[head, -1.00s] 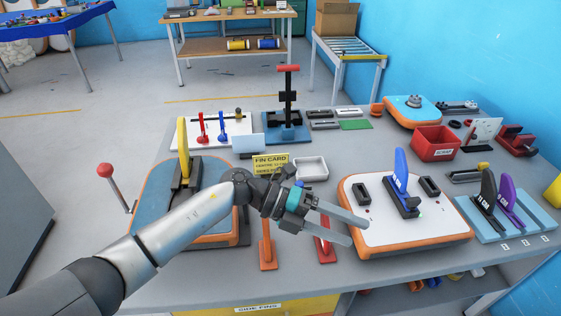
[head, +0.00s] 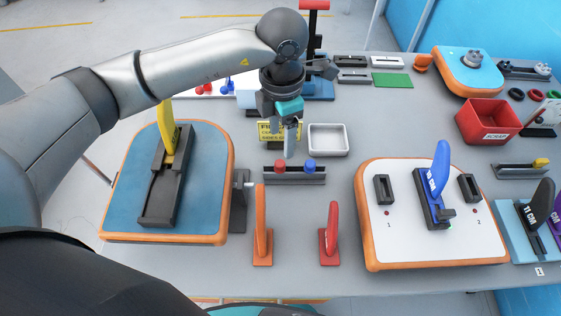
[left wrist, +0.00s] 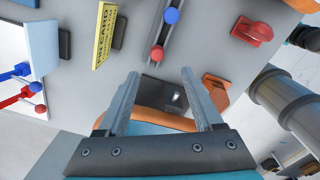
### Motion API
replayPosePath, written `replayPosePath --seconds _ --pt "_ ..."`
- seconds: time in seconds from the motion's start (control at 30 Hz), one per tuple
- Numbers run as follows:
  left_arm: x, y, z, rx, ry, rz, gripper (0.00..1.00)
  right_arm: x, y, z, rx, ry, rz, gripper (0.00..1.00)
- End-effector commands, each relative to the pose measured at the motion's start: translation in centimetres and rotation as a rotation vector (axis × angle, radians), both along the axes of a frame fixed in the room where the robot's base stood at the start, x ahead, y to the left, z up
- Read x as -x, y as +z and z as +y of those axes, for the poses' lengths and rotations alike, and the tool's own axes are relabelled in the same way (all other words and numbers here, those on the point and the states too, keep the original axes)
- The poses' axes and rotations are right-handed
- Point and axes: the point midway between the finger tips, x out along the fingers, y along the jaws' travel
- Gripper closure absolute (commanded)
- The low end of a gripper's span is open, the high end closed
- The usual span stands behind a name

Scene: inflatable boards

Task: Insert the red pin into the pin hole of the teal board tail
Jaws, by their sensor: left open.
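A red pin head (head: 280,166) stands in a dark slotted rack (head: 295,179), left of a blue one (head: 309,165). The red head also shows in the left wrist view (left wrist: 156,52). The teal board (head: 207,150), with an orange rim and a yellow fin, lies left of the rack. A dark bracket with a metal part (head: 240,193) sits at its right edge; I cannot make out the pin hole. My left gripper (head: 288,150) is above the rack, pointing down, open and empty. In the left wrist view its two fingers (left wrist: 158,75) are apart. My right gripper is not in view.
An orange fin (head: 262,235) and a red fin (head: 329,238) stand upright in front of the rack. A white board (head: 400,240) with a blue fin lies to the right. A yellow card (head: 268,132) and white tray (head: 328,139) are behind the rack.

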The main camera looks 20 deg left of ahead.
Motion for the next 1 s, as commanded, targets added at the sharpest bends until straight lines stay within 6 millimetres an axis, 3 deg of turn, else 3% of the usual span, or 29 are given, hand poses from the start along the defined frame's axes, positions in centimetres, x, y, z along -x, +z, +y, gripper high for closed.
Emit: replayPosePath --seconds 0.13,0.43,0.7,1.0 --pt "0.0 -2.9 0.0 0.001 0.001 0.003 0.32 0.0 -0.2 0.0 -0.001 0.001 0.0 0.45" --pt "0.0 -5.2 0.1 0.002 0.001 0.002 0.32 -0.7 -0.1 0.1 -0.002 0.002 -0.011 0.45" --pt "-0.1 -9.1 0.5 0.002 0.0 0.004 0.32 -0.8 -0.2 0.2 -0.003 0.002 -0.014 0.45" --pt "-0.2 -9.7 0.5 0.003 -0.001 0.0 0.32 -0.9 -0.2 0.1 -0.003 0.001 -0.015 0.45"
